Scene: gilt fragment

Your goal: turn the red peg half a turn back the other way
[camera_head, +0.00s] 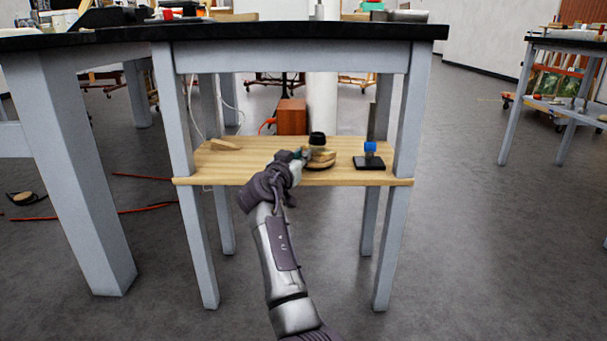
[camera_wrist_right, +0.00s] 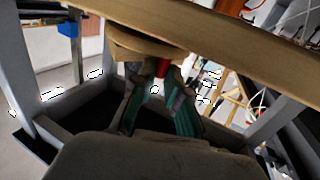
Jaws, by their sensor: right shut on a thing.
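The red peg (camera_wrist_right: 163,68) shows in the right wrist view as a short red piece between the fingertips of my right gripper (camera_wrist_right: 160,88), just beside a round wooden piece (camera_wrist_right: 135,45). My right gripper is shut on it. In the head view my right gripper (camera_head: 301,155) reaches over the front of the wooden shelf (camera_head: 250,171), at the left side of the round wooden piece (camera_head: 321,160). The peg is hidden there behind the gripper. My left gripper is in neither view.
A black knob-like piece (camera_head: 317,138) sits above the round wooden piece. A blue-topped piece on a black base (camera_head: 370,150) stands to its right. A wooden wedge (camera_head: 226,144) lies at the left. Grey table legs (camera_head: 404,125) flank the shelf, and a dark tabletop (camera_head: 300,32) overhangs it.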

